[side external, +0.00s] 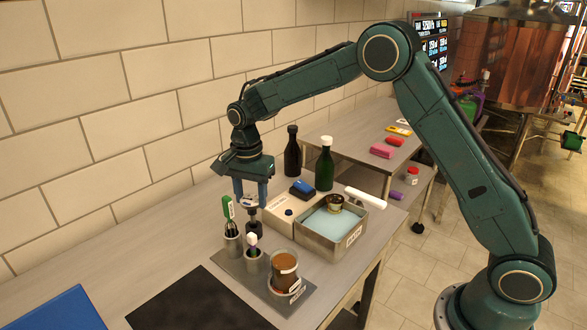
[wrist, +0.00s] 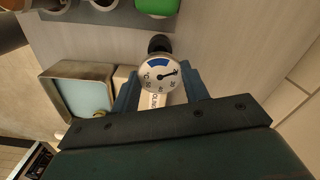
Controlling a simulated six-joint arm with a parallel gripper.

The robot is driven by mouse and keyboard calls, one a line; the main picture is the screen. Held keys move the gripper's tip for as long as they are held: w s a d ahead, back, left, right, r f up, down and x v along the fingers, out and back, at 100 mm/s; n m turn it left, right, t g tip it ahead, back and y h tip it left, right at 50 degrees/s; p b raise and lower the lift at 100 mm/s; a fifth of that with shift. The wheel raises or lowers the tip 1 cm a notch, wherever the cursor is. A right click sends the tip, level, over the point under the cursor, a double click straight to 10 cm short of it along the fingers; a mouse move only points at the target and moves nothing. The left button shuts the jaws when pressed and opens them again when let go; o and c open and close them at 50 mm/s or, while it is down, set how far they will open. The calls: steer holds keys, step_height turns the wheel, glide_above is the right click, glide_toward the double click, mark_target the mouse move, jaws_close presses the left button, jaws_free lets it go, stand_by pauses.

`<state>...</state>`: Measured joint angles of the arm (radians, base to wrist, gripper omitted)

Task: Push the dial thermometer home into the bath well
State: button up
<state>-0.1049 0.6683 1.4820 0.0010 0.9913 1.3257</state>
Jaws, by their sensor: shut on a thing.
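The dial thermometer has a round white face (wrist: 160,74) with a blue arc and a pointer. My gripper (side external: 251,203) is shut on it, with a blue finger on each side of the dial in the wrist view. In the side view a dark lower part (side external: 254,230) shows below the fingers; I cannot tell whether it belongs to the thermometer. The metal bath (side external: 345,246) holds pale blue liquid and stands to the right of my gripper. A round brass-coloured fitting (side external: 335,202) sits at its back; I cannot tell whether this is the well. The bath also shows in the wrist view (wrist: 52,72).
A grey tray (side external: 245,278) below my gripper carries metal cups with green and purple-topped tools, and a brown-filled beaker (side external: 285,272). A black mat (side external: 200,302) lies in front.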

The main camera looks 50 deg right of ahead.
steer(key=shift+r, duration=0.3)
steer(key=shift+r, duration=0.3)
steer(key=shift+r, duration=0.25)
steer(key=shift+r, duration=2.9)
steer(key=s+d, duration=0.4)
steer(key=d, duration=0.1)
steer(key=s+d, duration=0.4)
steer(key=d, duration=0.2)
steer(key=s+d, duration=0.4)
steer(key=d, duration=0.2)
steer(key=shift+s+d+r, duration=0.25)
steer(key=shift+r, duration=0.1)
